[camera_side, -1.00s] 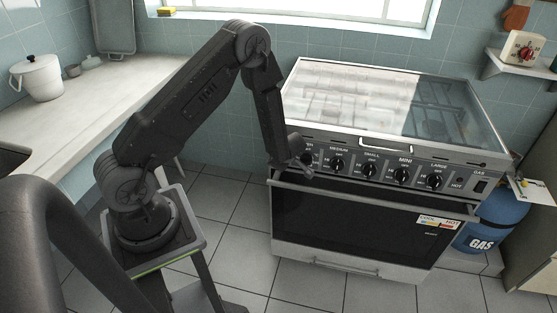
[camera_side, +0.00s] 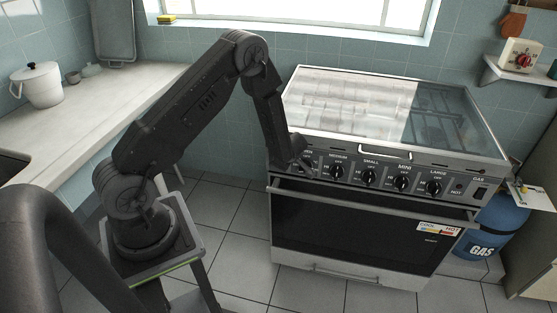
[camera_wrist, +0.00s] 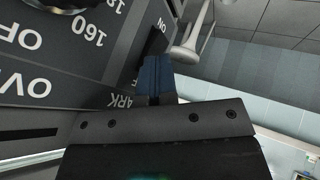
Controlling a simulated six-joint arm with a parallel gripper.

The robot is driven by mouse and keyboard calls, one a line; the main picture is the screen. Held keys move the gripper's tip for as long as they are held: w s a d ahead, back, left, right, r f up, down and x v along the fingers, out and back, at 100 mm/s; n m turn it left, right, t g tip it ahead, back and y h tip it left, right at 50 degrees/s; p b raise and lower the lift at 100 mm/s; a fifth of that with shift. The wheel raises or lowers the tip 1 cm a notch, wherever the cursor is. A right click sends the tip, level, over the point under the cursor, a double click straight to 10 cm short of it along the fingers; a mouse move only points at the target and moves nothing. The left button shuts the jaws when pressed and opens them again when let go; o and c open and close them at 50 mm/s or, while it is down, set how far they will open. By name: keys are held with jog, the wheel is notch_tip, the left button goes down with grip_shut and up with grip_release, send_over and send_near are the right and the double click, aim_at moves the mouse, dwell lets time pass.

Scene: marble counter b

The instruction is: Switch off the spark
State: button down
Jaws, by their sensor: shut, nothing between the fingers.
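The spark switch (camera_wrist: 157,42) is a dark rocker beside the letters ON in the wrist view. Part of its label, ARK, shows beside my fingers. My gripper (camera_wrist: 156,60) is shut and empty, with its blue-grey fingertips right at the switch. I cannot tell whether they touch it or which way the rocker is tipped. In the side view my gripper (camera_side: 303,163) is at the left end of the stove's control panel, and the switch cannot be made out there.
The oven knob (camera_wrist: 62,5) is partly in the wrist view, near the number 160. The stove (camera_side: 350,220) has several more knobs to the right and a handle bar (camera_side: 375,200) below. A glass lid (camera_side: 390,105) covers its top. A blue gas bottle (camera_side: 492,228) stands at right.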

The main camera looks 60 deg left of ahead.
jog(key=shift+r, duration=0.2)
jog(key=shift+r, duration=0.65)
jog(key=s+v, duration=0.1)
jog(key=v, duration=1.1)
jog(key=shift+s, duration=0.15)
jog(key=shift+d, duration=0.1)
